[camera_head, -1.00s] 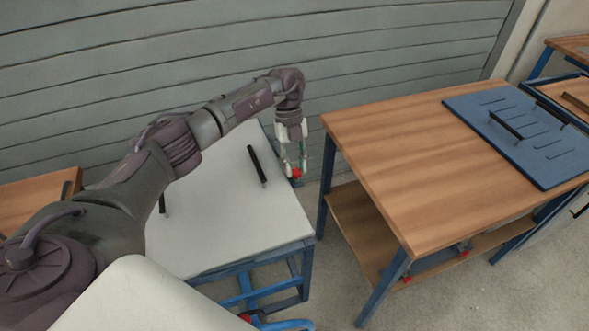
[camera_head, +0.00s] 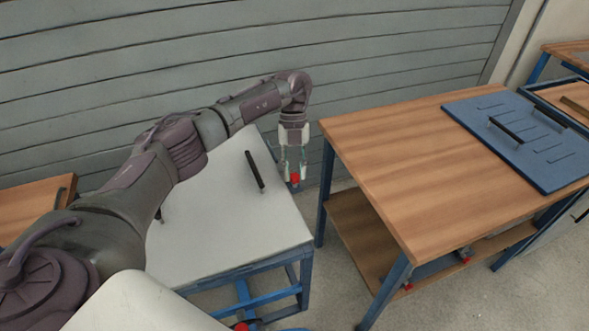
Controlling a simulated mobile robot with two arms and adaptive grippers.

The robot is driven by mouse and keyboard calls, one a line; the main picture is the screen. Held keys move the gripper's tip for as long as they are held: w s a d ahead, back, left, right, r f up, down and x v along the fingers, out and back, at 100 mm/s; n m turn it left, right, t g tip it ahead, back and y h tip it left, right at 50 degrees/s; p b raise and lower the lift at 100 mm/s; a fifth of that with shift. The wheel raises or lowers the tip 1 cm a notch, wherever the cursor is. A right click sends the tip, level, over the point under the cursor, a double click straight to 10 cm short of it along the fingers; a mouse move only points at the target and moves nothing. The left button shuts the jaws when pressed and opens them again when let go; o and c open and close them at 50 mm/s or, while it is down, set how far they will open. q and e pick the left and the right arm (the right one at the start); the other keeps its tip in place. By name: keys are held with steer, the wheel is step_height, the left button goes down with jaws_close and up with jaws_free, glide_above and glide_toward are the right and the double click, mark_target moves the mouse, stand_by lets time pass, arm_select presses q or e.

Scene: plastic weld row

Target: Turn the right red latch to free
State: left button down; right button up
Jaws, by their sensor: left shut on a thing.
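A small red latch (camera_head: 294,180) sits at the far right edge of the white-topped blue-framed table (camera_head: 220,235). My left gripper (camera_head: 294,173) points down over that edge, shut on this red latch. The fingers partly cover the latch, and its exact angle is too small to tell. A second red piece (camera_head: 241,327) shows at the bottom edge of the view, near the blue frame. My right gripper is not in view.
A black handle (camera_head: 254,170) stands on the white top, left of my gripper. A wooden table (camera_head: 400,165) stands to the right across a narrow gap, with a blue board (camera_head: 480,130) on it. A grey slatted wall (camera_head: 200,50) is behind.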

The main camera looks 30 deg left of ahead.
arm_select(q)
steer(key=c, duration=0.9)
jaws_free()
steer(key=v, duration=1.2)
